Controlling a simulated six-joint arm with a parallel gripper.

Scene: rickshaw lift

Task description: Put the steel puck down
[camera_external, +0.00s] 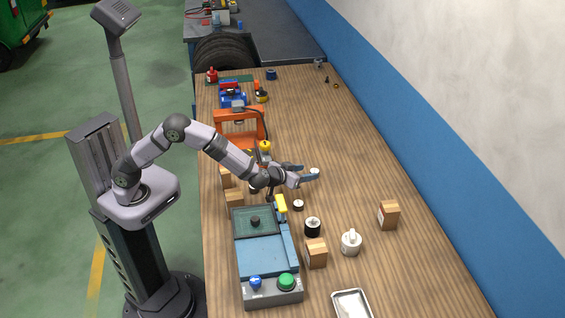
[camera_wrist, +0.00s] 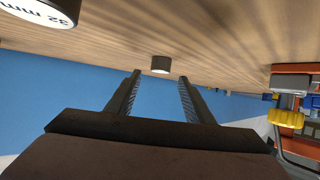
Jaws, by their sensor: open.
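A small round puck (camera_wrist: 161,64), dark-sided with a paler end face, sits on the wooden table just beyond my fingertips in the wrist view, which looks upside down. It appears to be the steel puck. In the outside view, a pale disc top (camera_external: 315,170) shows at the fingertips and is likely the same puck. My gripper (camera_external: 300,171) is open, low over the table and pointing toward the blue wall. In the wrist view its two fingers (camera_wrist: 158,88) stand wide apart with nothing between them. I cannot tell any contact with the puck.
A white-faced puck marked "32 mm" (camera_wrist: 40,10) stands close by. A black cylinder (camera_external: 312,227), wooden blocks (camera_external: 388,215), a white lidded pot (camera_external: 351,243) and a metal tray (camera_external: 351,304) lie nearer the camera. An orange frame (camera_external: 240,125) stands behind.

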